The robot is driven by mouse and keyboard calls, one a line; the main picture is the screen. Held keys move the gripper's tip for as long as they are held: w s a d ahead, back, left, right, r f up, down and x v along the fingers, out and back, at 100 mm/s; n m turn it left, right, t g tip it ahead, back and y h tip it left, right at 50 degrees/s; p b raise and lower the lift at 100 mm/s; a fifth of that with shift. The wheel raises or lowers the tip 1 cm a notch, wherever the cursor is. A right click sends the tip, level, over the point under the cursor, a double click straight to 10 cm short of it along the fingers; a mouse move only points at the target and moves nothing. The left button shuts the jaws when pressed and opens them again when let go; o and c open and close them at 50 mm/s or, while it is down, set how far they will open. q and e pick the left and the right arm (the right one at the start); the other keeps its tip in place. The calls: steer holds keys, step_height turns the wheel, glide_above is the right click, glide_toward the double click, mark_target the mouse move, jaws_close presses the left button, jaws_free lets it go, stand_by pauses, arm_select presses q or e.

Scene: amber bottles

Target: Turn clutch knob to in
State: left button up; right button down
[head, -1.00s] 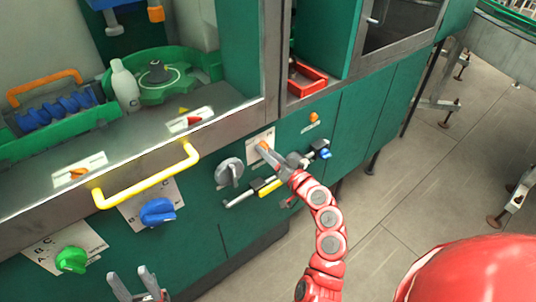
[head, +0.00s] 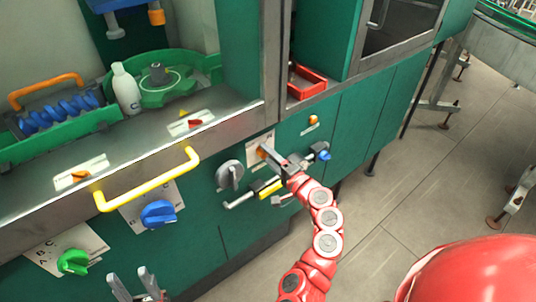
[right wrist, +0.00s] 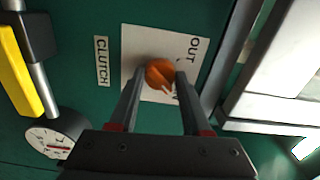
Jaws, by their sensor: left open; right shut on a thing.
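The orange clutch knob (right wrist: 160,74) sits on a white plate (right wrist: 135,42) beside a "CLUTCH" label (right wrist: 102,61) in the right wrist view. The plate shows "OUT"; the other word is mostly hidden by a finger. My right gripper (right wrist: 155,84) is shut on the knob, with a finger on each side. In the head view the knob (head: 262,152) shows at the tip of my right gripper (head: 268,156), on the green machine front. My left gripper (head: 134,278) is open and empty at the bottom left, away from the clutch knob.
A grey knob (head: 230,175), a blue knob (head: 158,213) and a green knob (head: 73,262) are on the green front. A yellow handle (head: 150,186) sticks out to the left. A bar with a yellow grip (head: 268,188) lies just below my right gripper.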

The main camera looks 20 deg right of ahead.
steer(key=shift+f+m, duration=0.1)
steer(key=shift+m, duration=0.4)
steer(key=shift+c, duration=1.8)
jaws_free()
steer(key=shift+s, duration=0.1)
steer(key=b+v, duration=0.3)
steer(key=v, duration=1.4)
